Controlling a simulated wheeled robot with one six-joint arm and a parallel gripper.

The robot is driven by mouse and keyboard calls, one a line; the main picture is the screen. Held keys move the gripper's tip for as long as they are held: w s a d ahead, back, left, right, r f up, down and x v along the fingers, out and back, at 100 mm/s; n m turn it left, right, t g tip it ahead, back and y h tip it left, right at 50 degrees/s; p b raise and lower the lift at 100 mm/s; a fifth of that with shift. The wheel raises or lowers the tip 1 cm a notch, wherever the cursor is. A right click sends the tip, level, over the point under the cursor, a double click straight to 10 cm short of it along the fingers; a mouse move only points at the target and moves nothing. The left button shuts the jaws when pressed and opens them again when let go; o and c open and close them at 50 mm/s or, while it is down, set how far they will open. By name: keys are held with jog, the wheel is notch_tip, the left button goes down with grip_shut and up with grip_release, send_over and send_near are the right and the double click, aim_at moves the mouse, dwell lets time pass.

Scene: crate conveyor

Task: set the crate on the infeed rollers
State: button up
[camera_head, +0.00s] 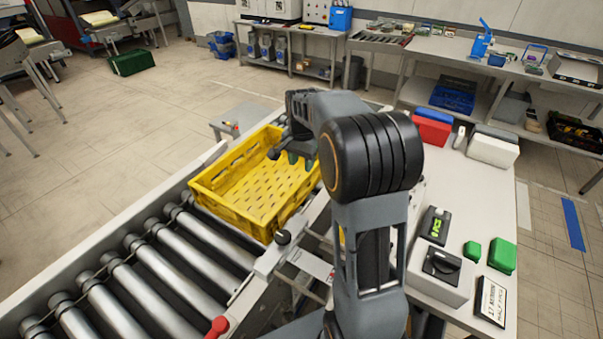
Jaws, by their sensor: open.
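The yellow crate (222,211) is empty and upright at the far end of the roller conveyor. Its near end rests by the rollers (165,279), and its right side is partly hidden behind my arm. My gripper (291,157) is at the crate's far right rim, with its fingers pointing down. It is open; whether the fingers touch the rim cannot be told from this view.
Metal side rails (90,254) flank the rollers. A red-handled lever (218,326) and a black knob (283,237) stand at the near right side. The white table (462,205) at right holds boxes and a control box. The nearer rollers are bare.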

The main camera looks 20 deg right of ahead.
jog(key=shift+r, duration=0.45)
jog(key=s+a+r+n+t, duration=0.1)
jog(key=s+a+n, duration=0.3)
jog(key=s, duration=0.6)
jog(key=s+a+r+n+t, duration=0.2)
jog(key=s+a+n+t, duration=0.1)
jog(key=s+n, duration=0.4)
jog(key=s+a, duration=0.1)
jog(key=s, duration=0.2)
jog(key=shift+a, duration=0.4)
